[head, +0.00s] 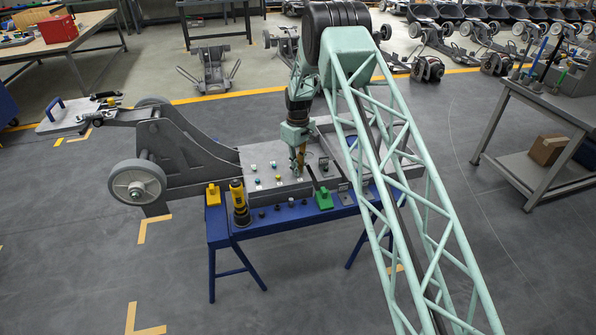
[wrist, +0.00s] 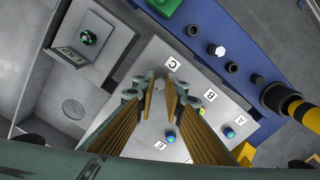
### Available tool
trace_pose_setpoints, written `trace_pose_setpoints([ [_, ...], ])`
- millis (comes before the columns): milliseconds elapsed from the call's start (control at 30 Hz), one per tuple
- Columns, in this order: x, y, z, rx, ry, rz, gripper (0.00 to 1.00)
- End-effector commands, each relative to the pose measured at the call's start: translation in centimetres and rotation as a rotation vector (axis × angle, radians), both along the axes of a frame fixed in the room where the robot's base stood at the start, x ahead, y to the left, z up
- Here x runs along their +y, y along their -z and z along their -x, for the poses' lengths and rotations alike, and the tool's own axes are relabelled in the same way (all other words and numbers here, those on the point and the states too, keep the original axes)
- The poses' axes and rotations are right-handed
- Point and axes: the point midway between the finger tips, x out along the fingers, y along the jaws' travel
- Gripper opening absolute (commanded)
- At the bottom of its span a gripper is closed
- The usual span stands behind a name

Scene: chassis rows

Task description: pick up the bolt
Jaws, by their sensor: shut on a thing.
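My gripper (head: 299,168) points down at the grey panel (head: 262,153) on the blue bench. In the wrist view its two tan-padded fingers (wrist: 160,86) come close together just beside the label C. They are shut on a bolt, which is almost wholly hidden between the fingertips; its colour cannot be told. Other bolts stand in the panel: a blue-topped one (wrist: 230,132) by label A, a yellow one (wrist: 201,111) near label B and a blue one (wrist: 170,137) by label E. A green-topped one (wrist: 88,38) is in a separate grey box.
Along the blue bench edge (head: 285,222) stand a yellow-and-black tool (head: 240,204), a yellow block (head: 213,194) and a green block (head: 323,199). A grey wheeled chassis (head: 185,158) adjoins the panel at left. The floor in front is clear.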

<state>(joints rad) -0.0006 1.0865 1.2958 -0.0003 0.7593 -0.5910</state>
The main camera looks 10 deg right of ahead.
Motion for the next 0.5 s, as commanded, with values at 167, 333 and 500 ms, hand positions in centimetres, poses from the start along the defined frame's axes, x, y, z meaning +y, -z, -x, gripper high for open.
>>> trace_pose_setpoints([
  [167, 0.0, -1.1, 0.0, -0.001, 0.000, 0.000, 0.03],
  [333, 0.0, -2.3, 0.0, -0.001, 0.000, 0.000, 0.03],
  [500, 0.1, -3.4, 0.3, 0.000, 0.000, 0.000, 0.03],
])
